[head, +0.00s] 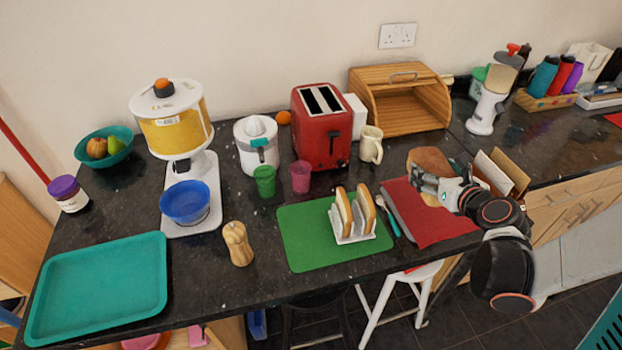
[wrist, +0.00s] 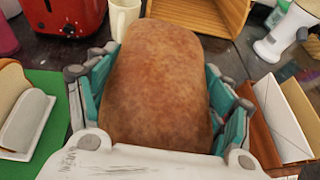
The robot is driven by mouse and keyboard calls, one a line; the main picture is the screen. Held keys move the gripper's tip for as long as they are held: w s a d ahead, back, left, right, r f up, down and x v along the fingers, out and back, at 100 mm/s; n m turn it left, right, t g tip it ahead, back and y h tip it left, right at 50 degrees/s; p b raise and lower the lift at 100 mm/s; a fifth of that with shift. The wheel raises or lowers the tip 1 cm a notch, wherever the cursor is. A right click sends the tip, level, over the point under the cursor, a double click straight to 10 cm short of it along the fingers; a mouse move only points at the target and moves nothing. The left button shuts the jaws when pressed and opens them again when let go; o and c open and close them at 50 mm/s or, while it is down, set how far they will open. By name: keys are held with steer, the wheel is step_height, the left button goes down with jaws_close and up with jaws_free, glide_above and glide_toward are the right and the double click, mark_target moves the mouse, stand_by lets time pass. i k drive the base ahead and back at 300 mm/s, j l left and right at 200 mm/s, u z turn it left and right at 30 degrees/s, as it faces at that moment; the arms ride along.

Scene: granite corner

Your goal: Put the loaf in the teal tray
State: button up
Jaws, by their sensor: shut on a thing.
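The brown loaf (wrist: 157,85) fills the middle of the wrist view, with a teal-padded finger of my gripper (wrist: 158,112) against each side. In the head view the loaf (head: 428,160) shows behind my gripper (head: 436,186), above or at the back of the red mat; I cannot tell whether it is clear of the counter. My gripper is shut on the loaf. The teal tray (head: 98,287) lies empty at the front left of the counter, far from my gripper.
Between the loaf and tray stand a toast rack (head: 358,232) on a green mat (head: 300,245), a wooden pepper mill (head: 238,243) and a dispenser with a blue bowl (head: 186,202). A red toaster (head: 322,128), mug (head: 370,145) and bread bin (head: 400,98) stand behind.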

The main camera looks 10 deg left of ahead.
mark_target(130, 281)
steer(key=k+j+z, duration=0.25)
steer(key=z, duration=0.2)
steer(key=k+j+z, duration=0.4)
steer(key=k+z, duration=0.25)
steer(key=z, duration=0.2)
steer(key=k+j+u, duration=0.15)
steer(key=k, duration=0.4)
steer(key=k+j+u, duration=0.15)
steer(key=k, duration=0.35)
steer(key=k+j+u, duration=0.15)
steer(key=k+j, duration=0.25)
steer(key=k, duration=0.15)
